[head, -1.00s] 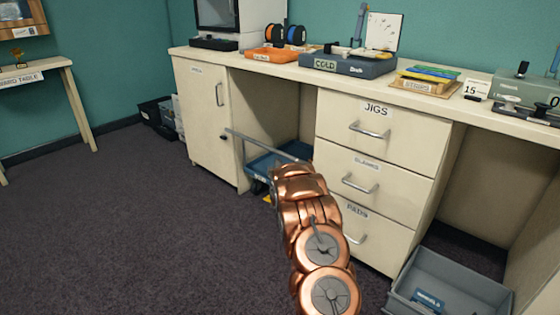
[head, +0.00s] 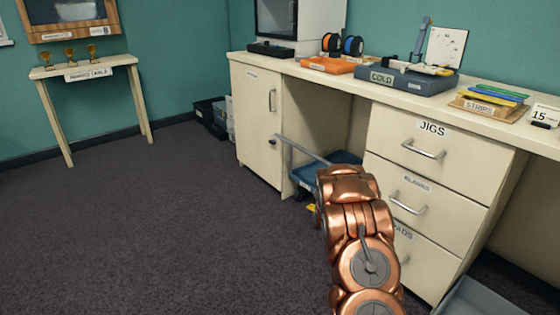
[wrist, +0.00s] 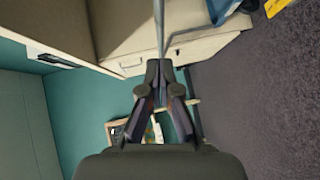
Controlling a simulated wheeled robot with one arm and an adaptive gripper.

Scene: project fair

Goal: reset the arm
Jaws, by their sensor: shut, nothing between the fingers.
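My copper-coloured arm (head: 360,235) rises from the bottom of the head view, in front of the drawer unit. My gripper is hidden behind the arm there. In the wrist view my gripper (wrist: 160,68) shows dark fingers brought together at the tips, shut and empty. A thin grey bar (wrist: 160,25) runs up from the fingertips in that view. I cannot tell whether they touch it.
A blue trolley (head: 347,160) with a grey handle bar (head: 302,148) stands under the counter (head: 340,78), close to my arm. A drawer unit (head: 425,170) stands right of it. The award table (head: 92,67) is at the far left. Open carpet (head: 150,220) lies left.

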